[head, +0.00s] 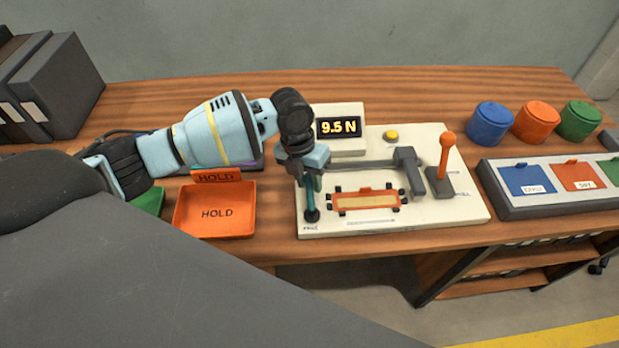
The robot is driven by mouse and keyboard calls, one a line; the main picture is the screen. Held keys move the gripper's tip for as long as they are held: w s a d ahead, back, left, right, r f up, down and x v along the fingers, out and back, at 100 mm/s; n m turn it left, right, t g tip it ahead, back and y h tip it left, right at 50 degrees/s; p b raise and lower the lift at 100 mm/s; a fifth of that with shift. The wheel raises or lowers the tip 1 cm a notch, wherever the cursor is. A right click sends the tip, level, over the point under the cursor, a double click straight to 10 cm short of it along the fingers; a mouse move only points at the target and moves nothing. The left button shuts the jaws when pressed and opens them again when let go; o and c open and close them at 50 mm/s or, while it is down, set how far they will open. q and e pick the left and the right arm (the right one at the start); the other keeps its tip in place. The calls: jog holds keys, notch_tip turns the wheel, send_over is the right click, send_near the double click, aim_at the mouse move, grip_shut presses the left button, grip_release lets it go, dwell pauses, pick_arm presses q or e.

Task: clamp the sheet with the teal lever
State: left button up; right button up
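The teal lever (312,193) stands at the left front of a cream test plate (445,208), with its dark foot on the plate. My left gripper (306,172) is pointed down over the lever's upper part and hides its top. The fingers are at the lever, but whether they are closed on it is not clear. The sheet (366,201), a pale strip in an orange frame with dark corner knobs, lies flat on the plate just right of the lever. My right gripper is not in view.
A display (338,127) reads 9.5 N behind the sheet. An orange lever (445,150) stands upright at the plate's right. An orange HOLD tray (214,222) is left of the plate. Blue, orange and green pots (489,122) and a labelled bin rack (520,208) are at right.

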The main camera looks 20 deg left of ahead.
pick_arm(q)
jog(key=o, duration=0.4)
jog(key=shift+s+a, duration=0.15)
jog(key=shift+r, duration=0.3)
jog(key=r, duration=0.3)
jog(key=a+r, duration=0.1)
jog(key=r, duration=0.3)
jog(key=shift+a, duration=0.2)
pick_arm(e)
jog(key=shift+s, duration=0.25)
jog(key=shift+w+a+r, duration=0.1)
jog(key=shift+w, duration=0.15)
